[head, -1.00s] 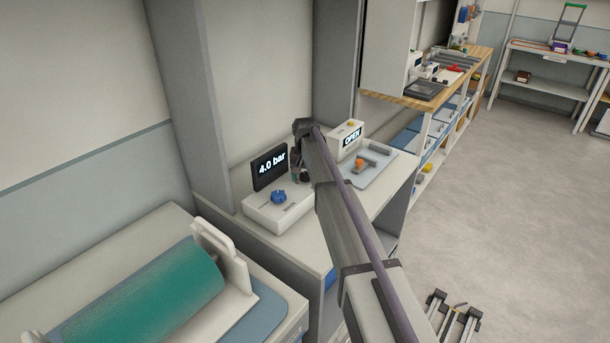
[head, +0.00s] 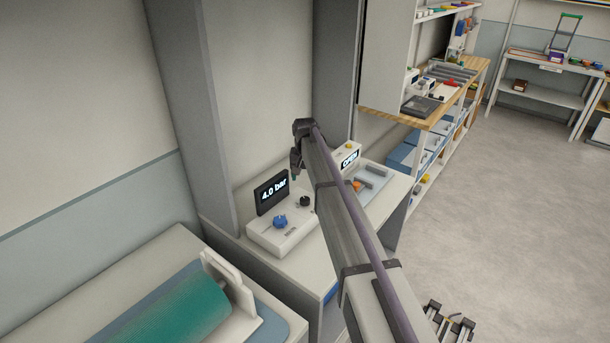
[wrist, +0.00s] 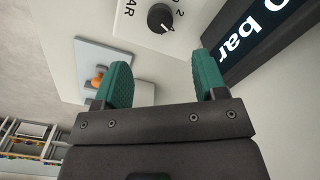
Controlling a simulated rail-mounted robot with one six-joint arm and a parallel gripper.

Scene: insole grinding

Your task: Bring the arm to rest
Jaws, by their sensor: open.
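My gripper (wrist: 165,82) shows in the wrist view with its two green-padded fingers apart and nothing between them. In the head view my gripper (head: 295,176) hangs above the pressure box, largely hidden by its own wrist. The white pressure box (head: 262,236) carries a blue knob (head: 280,221), a black knob (head: 305,201) and a dark display (head: 271,193) reading 4.0 bar. In the wrist view the black knob (wrist: 160,18) lies beyond the fingertips, apart from them. The display (wrist: 262,35) is close on the right of the fingers.
A white box with an OPEN sign (head: 349,160) stands behind my arm. Beside it a grey-blue tray (head: 378,182) holds grey and orange parts. A green roller (head: 185,308) is at lower left. A wooden-topped bench (head: 395,106) stands further back. Open floor (head: 500,200) lies to the right.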

